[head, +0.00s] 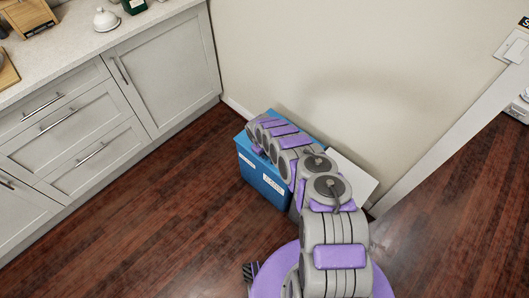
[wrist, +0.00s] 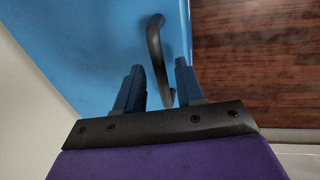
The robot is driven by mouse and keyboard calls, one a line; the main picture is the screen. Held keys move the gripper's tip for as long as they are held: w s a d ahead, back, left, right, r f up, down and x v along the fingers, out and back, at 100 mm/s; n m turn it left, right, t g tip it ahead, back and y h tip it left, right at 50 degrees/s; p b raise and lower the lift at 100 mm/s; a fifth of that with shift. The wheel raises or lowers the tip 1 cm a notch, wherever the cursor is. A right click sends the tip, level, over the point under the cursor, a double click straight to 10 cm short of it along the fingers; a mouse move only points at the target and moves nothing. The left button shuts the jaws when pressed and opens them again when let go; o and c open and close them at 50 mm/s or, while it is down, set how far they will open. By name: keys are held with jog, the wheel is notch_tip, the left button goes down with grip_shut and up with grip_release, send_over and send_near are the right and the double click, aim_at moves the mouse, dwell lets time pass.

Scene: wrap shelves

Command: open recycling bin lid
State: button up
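The blue recycling bin (head: 262,181) stands on the floor against the wall in the head view, with white labels on its front. My arm reaches over it and hides much of its top. In the wrist view the bin's blue surface (wrist: 95,35) fills the upper left, and a dark curved handle (wrist: 156,48) stands out near its edge. My gripper (wrist: 159,68) is open, its two dark blue fingers apart. The handle's lower part shows between the fingers; I cannot tell whether they touch it. The fingers are not clear in the head view.
A white box-like thing (head: 353,178) stands right of the blue bin, partly behind my arm. Grey cabinets with drawers (head: 85,115) and a countertop (head: 75,35) line the left. The wood floor (head: 150,220) in front is clear. A doorway opens at the right.

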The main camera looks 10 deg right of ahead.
grip_shut()
dwell(0.3)
jog(key=shift+d+r, duration=0.1)
